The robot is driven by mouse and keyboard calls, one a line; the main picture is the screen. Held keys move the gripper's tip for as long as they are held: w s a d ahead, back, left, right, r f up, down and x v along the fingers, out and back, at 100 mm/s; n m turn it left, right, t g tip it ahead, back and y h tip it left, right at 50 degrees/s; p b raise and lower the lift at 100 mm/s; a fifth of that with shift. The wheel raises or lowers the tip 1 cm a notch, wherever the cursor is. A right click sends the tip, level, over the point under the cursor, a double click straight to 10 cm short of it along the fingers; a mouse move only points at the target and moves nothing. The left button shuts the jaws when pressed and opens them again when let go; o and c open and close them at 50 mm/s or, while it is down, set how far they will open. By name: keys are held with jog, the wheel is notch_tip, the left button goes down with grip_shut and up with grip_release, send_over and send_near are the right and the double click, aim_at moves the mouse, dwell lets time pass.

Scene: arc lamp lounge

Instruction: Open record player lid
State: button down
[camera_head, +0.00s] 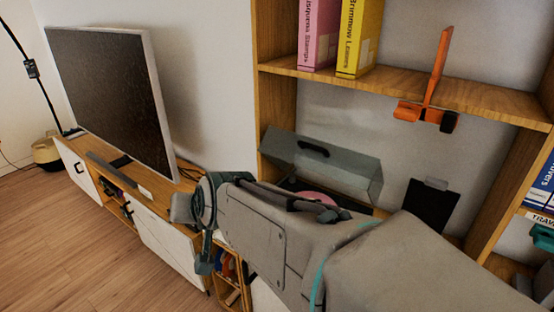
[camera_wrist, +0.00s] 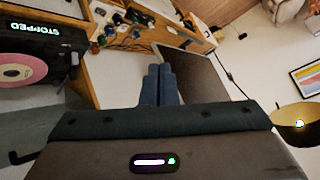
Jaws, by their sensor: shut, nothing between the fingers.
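The record player stands in the shelf's lower bay, largely hidden behind my arm in the head view. Its grey, see-through lid (camera_head: 322,165) is raised and tilted back, with a black handle on its upper panel. A pink record (camera_head: 318,197) shows below the lid. In the wrist view, the pink record (camera_wrist: 22,70) and a black deck with a "STOPPED" display are at the left. A grey-green surface at the lower left may be the lid. My gripper (camera_wrist: 160,72) has its fingers together, empty, and apart from the player, to its left in the head view.
A television (camera_head: 115,95) stands on the low wooden cabinet (camera_head: 150,205) at the left. Pink and yellow binders (camera_head: 358,38) and an orange object (camera_head: 430,95) are on the shelf above. A black panel (camera_head: 432,205) stands right of the player. Open floor lies at the lower left.

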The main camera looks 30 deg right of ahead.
jog(key=w+d+m+t+h+b, duration=0.3)
jog(key=w+m+t+b, duration=0.25)
jog(key=w, duration=0.25)
jog(key=m+g+h+b, duration=0.9)
jog(key=m+h, duration=0.7)
jog(key=m, duration=0.6)
send_near(303, 154)
jog(key=d+r+t, duration=0.2)
jog(key=d+r, duration=0.2)
jog(key=d, duration=0.2)
jog(key=shift+s+d+g, duration=0.15)
jog(key=shift+s+g, duration=0.1)
jog(key=shift+s, duration=0.2)
